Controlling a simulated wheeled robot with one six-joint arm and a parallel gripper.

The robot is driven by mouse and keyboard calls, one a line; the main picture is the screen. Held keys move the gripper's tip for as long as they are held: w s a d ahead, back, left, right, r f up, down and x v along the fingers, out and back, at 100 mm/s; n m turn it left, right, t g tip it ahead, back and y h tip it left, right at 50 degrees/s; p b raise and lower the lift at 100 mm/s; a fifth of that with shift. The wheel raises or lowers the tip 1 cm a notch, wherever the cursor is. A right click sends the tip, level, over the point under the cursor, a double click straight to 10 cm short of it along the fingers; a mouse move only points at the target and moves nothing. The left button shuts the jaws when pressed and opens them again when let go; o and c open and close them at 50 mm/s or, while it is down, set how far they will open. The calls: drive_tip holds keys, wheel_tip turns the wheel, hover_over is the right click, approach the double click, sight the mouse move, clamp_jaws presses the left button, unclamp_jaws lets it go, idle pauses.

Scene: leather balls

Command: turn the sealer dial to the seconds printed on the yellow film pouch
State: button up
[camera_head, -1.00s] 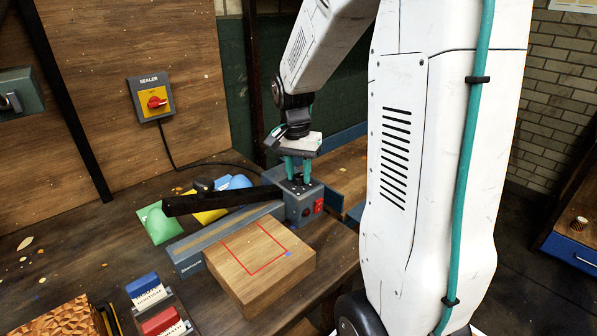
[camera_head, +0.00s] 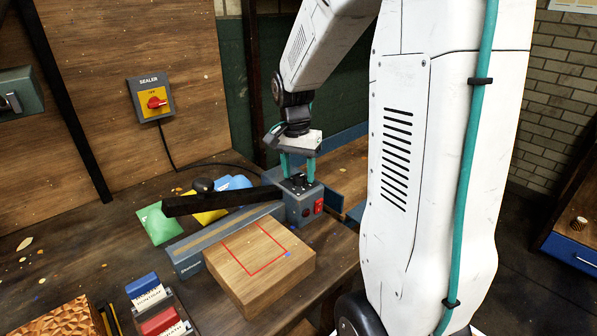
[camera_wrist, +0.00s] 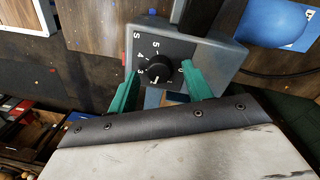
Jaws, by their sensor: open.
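The sealer (camera_head: 190,250) is a long grey machine with a black lever arm (camera_head: 222,200) over it. Its round black dial (camera_wrist: 159,70) stands on a dark plate with white numbers; I cannot read the pointer clearly. My gripper (camera_head: 297,172) is open over the sealer's dial end. In the wrist view its teal fingers (camera_wrist: 160,78) are on either side of the dial, with space showing around the knob; whether they touch it I cannot tell. The yellow pouch (camera_head: 209,216) lies behind the lever, partly hidden, its print unreadable.
A green pouch (camera_head: 158,223) and a blue pouch (camera_head: 238,182) lie near the yellow one. A wooden block (camera_head: 262,262) with a red outline stands in front of the sealer. A wall switch box (camera_head: 151,99) is labelled SEALER. A red switch (camera_head: 318,206) is on the sealer's end.

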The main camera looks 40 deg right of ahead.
sight(297, 175)
drive_tip(key=r, duration=0.7)
drive_tip(key=shift+w+a+r, duration=0.1)
drive_tip(key=shift+w+r, duration=0.05)
drive_tip(key=shift+w, duration=0.05)
